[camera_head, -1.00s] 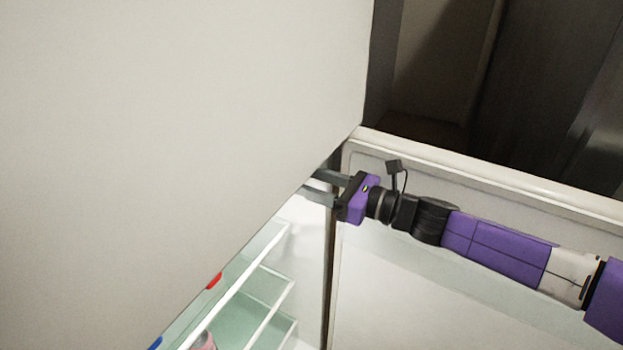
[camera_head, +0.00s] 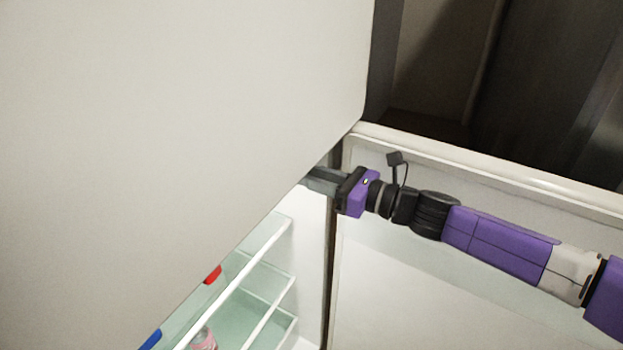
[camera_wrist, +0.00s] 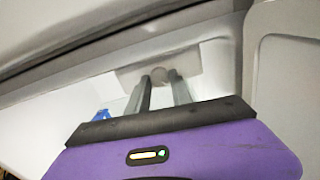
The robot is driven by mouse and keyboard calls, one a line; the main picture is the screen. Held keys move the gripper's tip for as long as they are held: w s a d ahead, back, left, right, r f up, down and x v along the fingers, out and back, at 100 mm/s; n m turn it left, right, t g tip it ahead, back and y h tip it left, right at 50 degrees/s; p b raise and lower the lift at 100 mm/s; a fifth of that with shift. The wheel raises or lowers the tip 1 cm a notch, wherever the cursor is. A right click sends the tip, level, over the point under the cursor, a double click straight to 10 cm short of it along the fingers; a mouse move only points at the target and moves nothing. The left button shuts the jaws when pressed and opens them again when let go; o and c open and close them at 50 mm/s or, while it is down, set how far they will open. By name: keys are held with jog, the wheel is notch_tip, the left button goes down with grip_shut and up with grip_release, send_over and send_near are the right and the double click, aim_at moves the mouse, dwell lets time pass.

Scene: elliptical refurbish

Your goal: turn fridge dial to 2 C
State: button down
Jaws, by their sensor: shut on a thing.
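My gripper (camera_wrist: 161,78) reaches into the open fridge (camera_head: 180,120) under its top edge. In the wrist view its two grey fingers run up to a small round beige dial (camera_wrist: 168,76) on a pale panel, and they are shut on it at its sides. The dial's markings are not readable. In the head view the fingers (camera_head: 318,180) run behind the lower edge of the fridge's big pale top surface, which hides their tips and the dial.
The open fridge door (camera_head: 420,280) stands at the right, with my arm crossing above its inner side. Glass shelves (camera_head: 265,290) lie below the gripper. A red item (camera_head: 212,274), a blue item (camera_head: 150,340) and a pink item (camera_head: 204,340) are inside.

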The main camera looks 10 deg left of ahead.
jog(key=shift+r+m+b, duration=0.1)
jog(key=shift+m+b, duration=0.75)
jog(key=shift+m, duration=2.45)
jog(key=shift+d, duration=0.1)
jog(key=c, duration=1.1)
grip_release()
jog(key=shift+c, duration=0.2)
jog(key=b+v, duration=0.1)
jog(key=v, duration=0.6)
jog(key=shift+s+d, duration=0.15)
jog(key=shift+d, duration=0.2)
